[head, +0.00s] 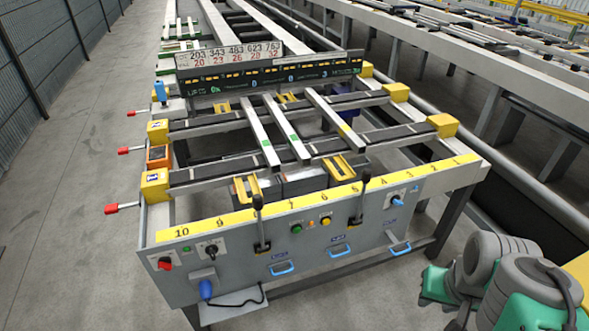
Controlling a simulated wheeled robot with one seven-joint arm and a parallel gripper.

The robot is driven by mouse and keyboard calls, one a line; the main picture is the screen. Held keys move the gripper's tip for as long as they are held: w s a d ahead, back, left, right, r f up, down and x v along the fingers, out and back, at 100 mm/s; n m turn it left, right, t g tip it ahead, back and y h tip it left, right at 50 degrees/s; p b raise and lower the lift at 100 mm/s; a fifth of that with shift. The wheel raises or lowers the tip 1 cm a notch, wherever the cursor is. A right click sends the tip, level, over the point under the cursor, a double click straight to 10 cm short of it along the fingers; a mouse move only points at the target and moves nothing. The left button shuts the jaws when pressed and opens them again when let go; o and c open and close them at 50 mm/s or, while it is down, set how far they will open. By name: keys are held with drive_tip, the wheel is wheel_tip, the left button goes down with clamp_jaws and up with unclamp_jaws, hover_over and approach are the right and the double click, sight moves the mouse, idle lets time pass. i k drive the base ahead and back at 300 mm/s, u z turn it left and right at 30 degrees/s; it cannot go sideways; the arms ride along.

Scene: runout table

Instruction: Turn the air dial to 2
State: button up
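The grey front panel (330,234) of the runout table carries several controls. A black dial (211,251) on a white plate is at its left end, beside a red knob (165,263). A small blue knob (397,201) on a pale plate is at its right end. The lettering is too small to read, so I cannot tell which of these is the air dial or where it points. My green and grey arm shows at the lower right, apart from the panel. My gripper is not in view.
Two black levers (260,222) (361,198) stick up along the panel. Blue handles (281,268) stick out below, and a blue object (206,289) hangs at the lower left. Red-tipped levers (112,208) jut from the left side. The floor (380,300) in front is clear.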

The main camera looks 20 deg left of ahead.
sight(395, 200)
drive_tip(key=z, duration=1.8)
drive_tip(key=i, duration=0.85)
drive_tip(key=u, duration=2.5)
